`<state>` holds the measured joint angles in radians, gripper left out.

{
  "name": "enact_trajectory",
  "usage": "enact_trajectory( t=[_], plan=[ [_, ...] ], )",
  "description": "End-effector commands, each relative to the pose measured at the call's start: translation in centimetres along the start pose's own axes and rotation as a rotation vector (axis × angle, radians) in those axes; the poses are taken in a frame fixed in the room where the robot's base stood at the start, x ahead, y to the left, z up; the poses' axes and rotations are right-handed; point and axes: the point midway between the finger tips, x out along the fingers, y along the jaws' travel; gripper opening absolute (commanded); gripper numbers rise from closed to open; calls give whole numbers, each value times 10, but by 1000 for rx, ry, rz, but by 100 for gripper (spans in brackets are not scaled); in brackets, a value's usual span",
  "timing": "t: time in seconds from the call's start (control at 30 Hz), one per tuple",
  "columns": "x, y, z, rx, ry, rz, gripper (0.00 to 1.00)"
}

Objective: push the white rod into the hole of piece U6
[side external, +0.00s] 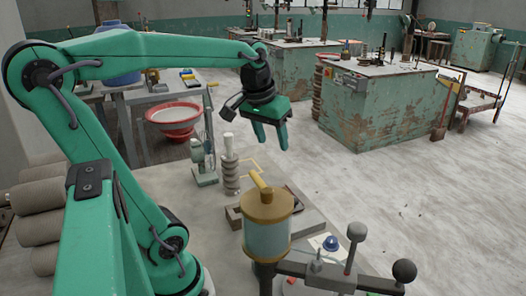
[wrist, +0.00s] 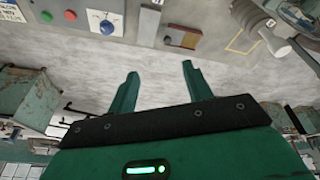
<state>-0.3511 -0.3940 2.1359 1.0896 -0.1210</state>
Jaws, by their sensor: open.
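My gripper (side external: 270,142) is open and empty, with two green fingers hanging above the work table. In the wrist view its fingers (wrist: 160,72) stand apart with only bare floor between them. No U6 marking can be read.
An amber-topped jar (side external: 267,225) and a lever with dark ball ends (side external: 347,258) stand in front. A blue knob (side external: 331,243) sits on a pale plate. A red bowl (side external: 174,120) is behind. Green cabinets (side external: 375,105) stand across open floor.

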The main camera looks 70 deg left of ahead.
Motion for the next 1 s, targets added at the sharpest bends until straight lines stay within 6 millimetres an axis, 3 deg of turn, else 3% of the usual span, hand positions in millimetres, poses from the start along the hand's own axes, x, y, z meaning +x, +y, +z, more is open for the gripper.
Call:
enact_trajectory(
  t=[0.2, 0.4, 0.6, 0.93, 1.0],
  plan=[
    [4, 41, 55, 236, 89, 74, 50],
    [12, 60, 92, 387, 148, 127, 50],
    [16, 65, 105, 444, 172, 148, 50],
    [16, 65, 106, 446, 172, 149, 50],
    [16, 65, 106, 445, 172, 149, 60]
  ],
)
